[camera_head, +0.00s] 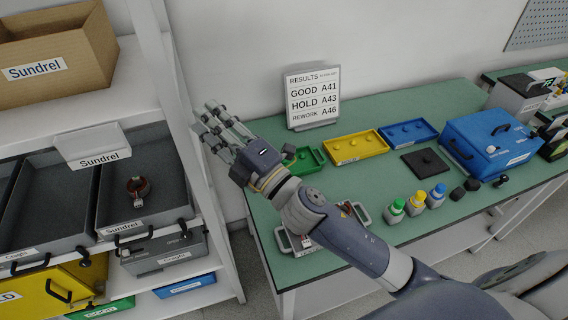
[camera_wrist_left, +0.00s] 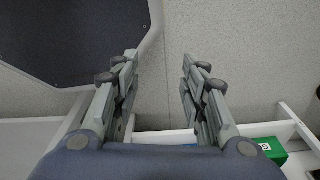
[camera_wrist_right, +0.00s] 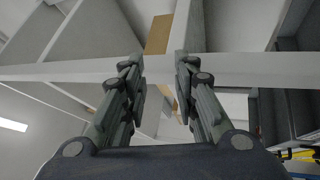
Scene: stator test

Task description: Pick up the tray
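A grey tray with pale handles (camera_head: 284,241) lies on the near left part of the green-topped table, mostly hidden behind my right forearm; its other handle shows right of the arm. A green tray (camera_head: 311,160), a yellow tray (camera_head: 357,148) and a blue tray (camera_head: 408,132) stand farther back. My right gripper (camera_head: 214,120) is raised beside the white shelf post, apart from every tray. It is open and empty in the right wrist view (camera_wrist_right: 160,70). My left gripper (camera_wrist_left: 160,70) is open and empty in its wrist view, and outside the head view.
The shelf at left holds a cardboard box (camera_head: 55,55) and grey bins (camera_head: 145,208), one with a copper-coloured part (camera_head: 138,187). A results sign (camera_head: 313,97), a black plate (camera_head: 426,161), several small bottles (camera_head: 416,203) and a blue case (camera_head: 490,143) stand on the table.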

